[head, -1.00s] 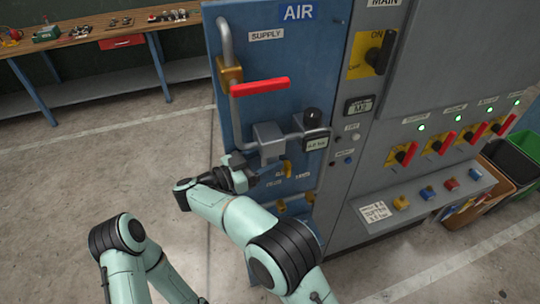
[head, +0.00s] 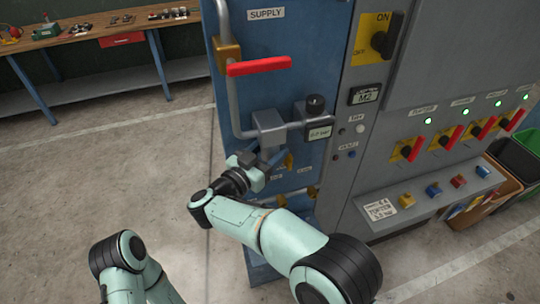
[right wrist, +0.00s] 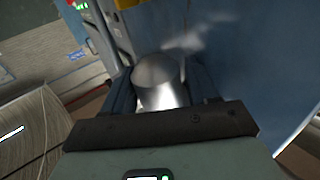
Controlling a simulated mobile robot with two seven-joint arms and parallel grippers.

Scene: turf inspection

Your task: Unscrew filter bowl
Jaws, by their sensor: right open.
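The filter bowl (right wrist: 160,82), a shiny silver cylinder, shows in the right wrist view between the dark fingers of my right gripper (right wrist: 162,92). The gripper is open around it; I cannot tell whether either finger touches it. In the head view, my right gripper (head: 265,160) is just below the grey block (head: 268,127) on the pipe of the blue air panel (head: 228,95). The bowl is hidden there behind the gripper and wrist. My left arm shows at the bottom left, but its gripper is out of view.
A red lever (head: 259,66) lies across the supply pipe above. A black knob (head: 315,104) and a pressure display (head: 319,133) are right of the block. Yellow valve handles sit close below. The grey cabinet (head: 440,85) stands right; open floor (head: 110,180) lies left.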

